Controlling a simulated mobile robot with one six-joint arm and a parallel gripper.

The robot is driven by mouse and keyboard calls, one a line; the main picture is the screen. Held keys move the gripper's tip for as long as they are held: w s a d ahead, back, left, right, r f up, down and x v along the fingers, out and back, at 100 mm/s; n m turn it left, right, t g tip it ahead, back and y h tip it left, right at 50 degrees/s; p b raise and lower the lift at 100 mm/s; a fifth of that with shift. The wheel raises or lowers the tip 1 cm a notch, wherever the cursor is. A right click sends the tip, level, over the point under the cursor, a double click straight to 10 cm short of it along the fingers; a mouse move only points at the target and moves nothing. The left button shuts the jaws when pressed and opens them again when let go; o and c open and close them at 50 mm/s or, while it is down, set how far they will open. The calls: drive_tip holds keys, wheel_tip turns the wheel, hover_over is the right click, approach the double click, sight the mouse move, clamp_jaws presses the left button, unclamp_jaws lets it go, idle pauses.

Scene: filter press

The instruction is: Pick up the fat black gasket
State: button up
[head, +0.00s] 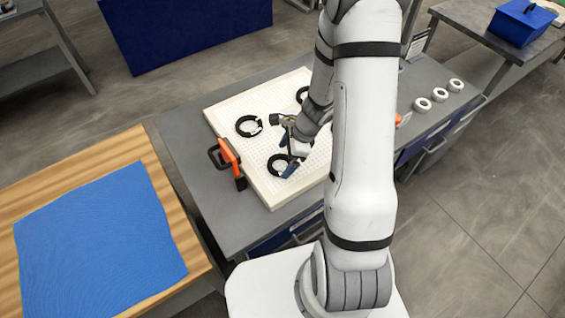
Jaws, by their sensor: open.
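Several black rings lie on a white gridded plate (272,199) on the grey bench. One black ring (238,128) is at the plate's left, with a small light mark or gap on its right side. A second black ring (270,166) is nearer the front, partly covered by my gripper. A third black ring (299,95) shows at the back, mostly hidden by my arm. I cannot tell for sure which is the fat one. My gripper (286,155) is open, with blue fingertips over or beside the front ring; contact cannot be seen. Nothing is visibly held.
An orange and black clamp handle (229,154) stands at the plate's left edge. Another orange part (403,119) shows right of my arm. White rings (439,95) lie on the bench's right end. A wooden table with a blue mat (95,245) is at left.

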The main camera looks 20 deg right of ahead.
drive_tip(key=shift+x, duration=0.95)
drive_tip(key=shift+w+r, duration=0.1)
drive_tip(key=shift+c, duration=0.2)
drive_tip(key=c, duration=1)
wheel_tip(320, 180, up, 10)
drive_tip(key=shift+p, duration=0.55)
drive_tip(key=shift+c, duration=0.2)
